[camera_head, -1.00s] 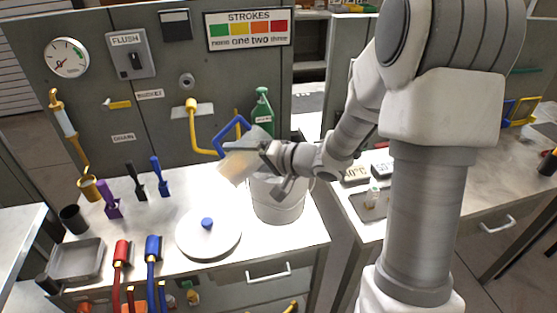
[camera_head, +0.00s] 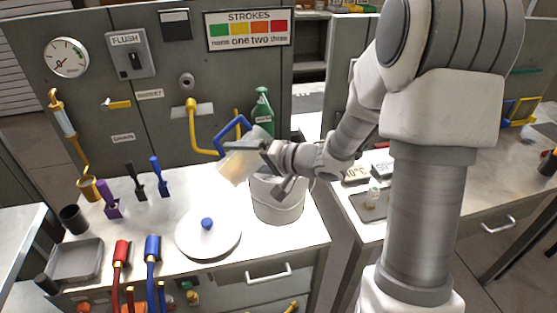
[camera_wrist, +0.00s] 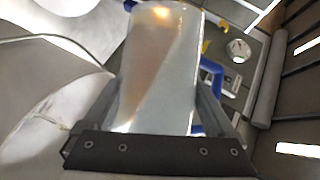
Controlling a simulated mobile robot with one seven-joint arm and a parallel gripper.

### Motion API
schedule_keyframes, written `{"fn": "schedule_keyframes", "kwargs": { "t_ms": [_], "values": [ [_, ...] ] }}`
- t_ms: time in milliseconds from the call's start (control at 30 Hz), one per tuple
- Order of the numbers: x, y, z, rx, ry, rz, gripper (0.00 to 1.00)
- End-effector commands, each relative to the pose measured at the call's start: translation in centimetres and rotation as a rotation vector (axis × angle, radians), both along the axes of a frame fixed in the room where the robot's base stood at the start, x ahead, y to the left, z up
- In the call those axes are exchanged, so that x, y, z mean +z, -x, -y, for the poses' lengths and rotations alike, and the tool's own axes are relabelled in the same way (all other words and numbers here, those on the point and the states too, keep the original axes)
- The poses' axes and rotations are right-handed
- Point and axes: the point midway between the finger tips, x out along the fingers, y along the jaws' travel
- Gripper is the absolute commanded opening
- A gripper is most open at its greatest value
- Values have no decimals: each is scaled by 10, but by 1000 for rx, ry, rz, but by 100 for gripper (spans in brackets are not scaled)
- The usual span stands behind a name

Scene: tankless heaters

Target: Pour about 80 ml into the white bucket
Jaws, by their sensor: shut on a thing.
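The translucent container (camera_head: 240,163) with pale amber contents is tilted in my gripper (camera_head: 268,158). In the wrist view the container (camera_wrist: 160,70) fills the space between the two fingers of my gripper (camera_wrist: 158,108), which is shut on it. A blue loop (camera_head: 226,130) shows behind it; I cannot tell whether it is the container's handle. The white bucket (camera_head: 277,207) stands on the bench just below my gripper, its rim partly hidden by the gripper and container. No falling stream can be made out, and the liquid level is unclear.
A white round lid with a blue knob (camera_head: 208,240) lies left of the bucket. A green bottle (camera_head: 262,112) and a yellow pipe (camera_head: 192,130) stand behind. A grey tray (camera_head: 76,260) and red and blue handles (camera_head: 152,248) are at the front left.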

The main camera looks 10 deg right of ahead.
Motion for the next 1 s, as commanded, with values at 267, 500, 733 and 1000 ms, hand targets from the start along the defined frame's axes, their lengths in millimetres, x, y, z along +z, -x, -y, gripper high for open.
{"fn": "schedule_keyframes", "kwargs": {
  "t_ms": [267,500,733,1000],
  "values": [
    [0,0,0,-1,-11,-4,3],
    [0,-1,0,0,-18,-9,3],
    [6,0,-2,2,41,26,3],
    [-8,-1,1,-1,413,240,3]
  ]
}}
